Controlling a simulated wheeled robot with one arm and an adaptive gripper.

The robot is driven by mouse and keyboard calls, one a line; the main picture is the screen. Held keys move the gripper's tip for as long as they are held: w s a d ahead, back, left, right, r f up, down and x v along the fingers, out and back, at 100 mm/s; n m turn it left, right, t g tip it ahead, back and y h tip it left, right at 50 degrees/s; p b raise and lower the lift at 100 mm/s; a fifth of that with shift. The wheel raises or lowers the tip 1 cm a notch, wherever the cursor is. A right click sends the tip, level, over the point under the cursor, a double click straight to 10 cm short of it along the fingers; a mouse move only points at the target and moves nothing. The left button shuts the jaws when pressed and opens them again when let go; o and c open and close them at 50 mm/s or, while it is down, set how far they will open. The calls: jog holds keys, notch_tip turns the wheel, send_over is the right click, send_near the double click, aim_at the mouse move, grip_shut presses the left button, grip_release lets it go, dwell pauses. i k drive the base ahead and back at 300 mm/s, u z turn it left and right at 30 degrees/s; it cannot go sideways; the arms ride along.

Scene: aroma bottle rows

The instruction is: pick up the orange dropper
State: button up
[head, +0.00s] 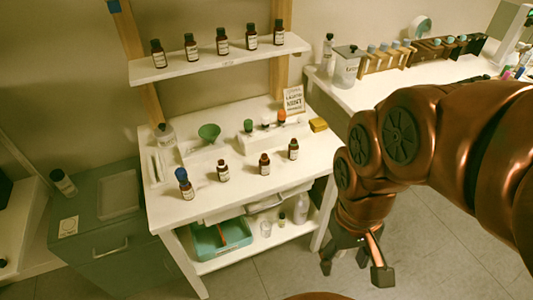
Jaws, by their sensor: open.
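The orange dropper (282,116) stands in a white holder (257,136) at the back right of the white table. A white-topped dropper (266,121) and a green one (248,126) stand to its left in the same holder. My gripper (354,268) hangs low at the right of the table, over the floor, with its fingers apart and empty. It is well apart from the orange dropper, lower and nearer to the camera. The lower part of the orange dropper is hidden in the holder.
Several brown bottles (264,164) stand in a row in front of the holder. A sign (293,101) and a yellow block (318,125) are close to the dropper. A shelf (215,61) with bottles overhangs the back. A green funnel (209,132) stands left. Floor (420,240) beside the table is clear.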

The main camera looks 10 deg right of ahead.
aim_at(282, 115)
jog(key=z, duration=1.55)
jog(key=i, duration=0.7)
jog(key=u, duration=3.25)
